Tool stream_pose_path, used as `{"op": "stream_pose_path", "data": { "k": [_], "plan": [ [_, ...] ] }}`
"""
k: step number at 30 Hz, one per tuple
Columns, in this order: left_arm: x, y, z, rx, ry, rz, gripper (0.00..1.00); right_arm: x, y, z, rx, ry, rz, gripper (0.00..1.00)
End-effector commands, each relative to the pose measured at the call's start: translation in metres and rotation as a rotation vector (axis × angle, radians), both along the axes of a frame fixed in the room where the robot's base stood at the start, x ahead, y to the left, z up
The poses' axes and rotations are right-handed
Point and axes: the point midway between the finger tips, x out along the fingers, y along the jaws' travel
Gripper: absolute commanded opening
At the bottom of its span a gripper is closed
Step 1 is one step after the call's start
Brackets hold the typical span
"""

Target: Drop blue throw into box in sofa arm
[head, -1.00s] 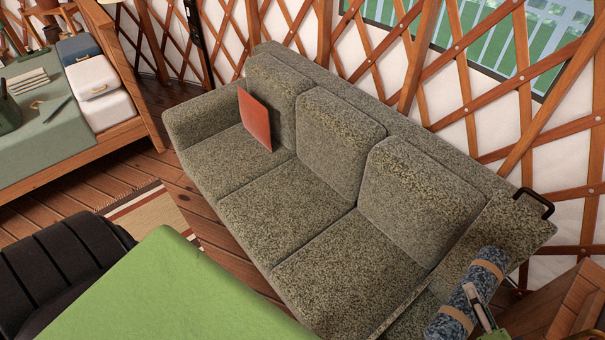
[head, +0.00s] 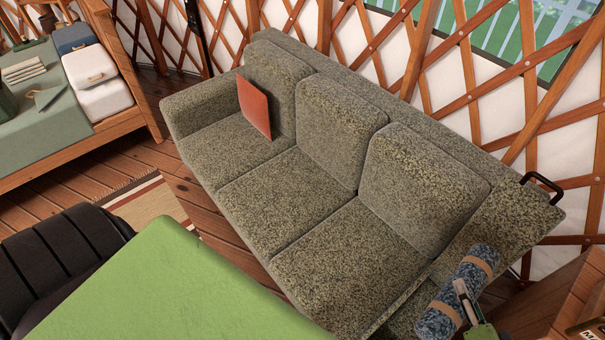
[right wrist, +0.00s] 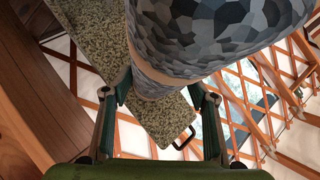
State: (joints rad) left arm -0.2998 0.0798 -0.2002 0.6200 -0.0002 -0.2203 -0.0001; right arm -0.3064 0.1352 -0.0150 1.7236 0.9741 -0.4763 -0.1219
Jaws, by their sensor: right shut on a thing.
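The blue throw (head: 475,270) is a mottled blue-grey roll with tan bands, at the lower right of the head view. My right gripper (head: 463,300) is shut on it and holds it over the near part of the sofa's right arm (head: 520,222). In the right wrist view the throw (right wrist: 215,30) fills the top, with the gripper's fingers (right wrist: 160,88) on either side of it. A black handle (head: 545,184) sits at the far end of that arm. My left gripper is not in view.
The speckled green-grey sofa (head: 275,185) stands along the lattice wall, with an orange cushion (head: 254,107) at its far end. A green-topped table (head: 170,285) and a black chair (head: 60,265) are in front. Wooden furniture (head: 560,300) stands at the lower right.

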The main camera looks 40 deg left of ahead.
Motion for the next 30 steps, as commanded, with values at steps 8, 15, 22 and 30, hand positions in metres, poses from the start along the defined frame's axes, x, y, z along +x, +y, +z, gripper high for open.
{"op": "stream_pose_path", "data": {
  "k": [8,15,22,30],
  "plan": [
    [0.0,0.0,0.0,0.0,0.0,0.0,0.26,0.001,0.0,0.002,0.002,-0.005,-0.002,0.58],
    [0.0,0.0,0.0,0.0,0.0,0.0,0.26,0.001,0.0,0.001,0.001,-0.002,-0.001,0.73],
    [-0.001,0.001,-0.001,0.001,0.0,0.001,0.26,-0.004,-0.002,0.0,-0.001,0.003,0.0,0.73],
    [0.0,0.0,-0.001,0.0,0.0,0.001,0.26,-0.041,-0.019,0.019,-0.004,0.002,0.001,0.73]
  ]
}}
